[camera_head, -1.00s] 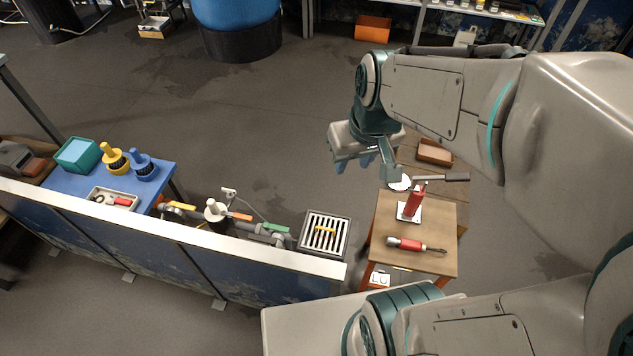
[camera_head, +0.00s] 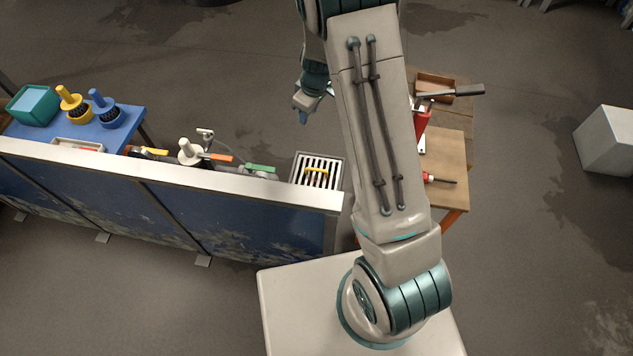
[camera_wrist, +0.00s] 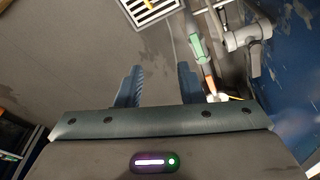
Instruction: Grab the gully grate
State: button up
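The gully grate (camera_head: 317,171) is a square pale grate with dark slots and a yellow handle across its middle. It lies at floor level at the right end of the low blue partition. In the wrist view the grate (camera_wrist: 148,8) is at the top edge and partly cut off. My gripper (camera_head: 304,116) is beyond the grate in the head view, above the floor and apart from it. In the wrist view its two blue fingers (camera_wrist: 159,88) stand apart with nothing between them.
The blue partition (camera_head: 180,178) runs in front of the grate. Pipes with valve handles, one green (camera_head: 260,168), lie left of it. A wooden table (camera_head: 450,150) with tools stands at right, partly behind my arm. Floor beyond the grate is open.

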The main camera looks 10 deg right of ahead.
aim_at(317, 170)
jog(key=w+d+f+n+b, duration=0.1)
jog(key=f+b, duration=0.2)
jog(key=f, duration=0.8)
jog(key=w+d+f+n+h+b, duration=0.1)
jog(key=f+b, duration=0.3)
jog(key=f, duration=0.8)
jog(key=w+d+f+n+b, duration=0.1)
jog(key=w+f+n+b, duration=0.1)
jog(key=f, duration=0.9)
jog(key=shift+w+f+h+b, duration=0.4)
jog(key=shift+w+b, duration=0.3)
jog(key=shift+b, duration=0.1)
jog(key=b+x, duration=0.2)
jog(key=x, duration=0.3)
jog(key=shift+w+d+f+b, duration=0.1)
jog(key=shift+f+b, duration=0.2)
jog(key=shift+b, duration=0.05)
grip_shut()
